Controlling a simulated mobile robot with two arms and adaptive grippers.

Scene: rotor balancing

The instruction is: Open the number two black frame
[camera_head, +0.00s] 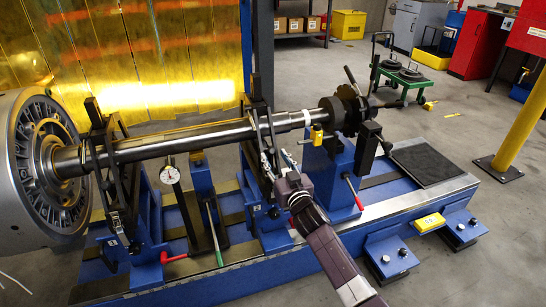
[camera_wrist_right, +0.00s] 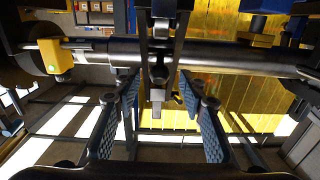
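A black frame (camera_head: 262,132) stands around the steel shaft (camera_head: 205,138) on a blue pedestal in the middle of the machine. A small label on that pedestal is too small to read surely. A second black frame (camera_head: 108,165) stands around the shaft further left. My right gripper (camera_head: 268,162) is at the near side of the middle frame. In the right wrist view, the gripper (camera_wrist_right: 158,95) is open, its blue padded fingers on either side of a dark metal part (camera_wrist_right: 157,98) of this frame (camera_wrist_right: 162,25). Contact cannot be told. My left gripper is out of view.
A large round rotor (camera_head: 40,165) is at the left end of the shaft. A yellow post (camera_head: 522,125) and a green cart (camera_head: 403,75) stand right, with open floor between.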

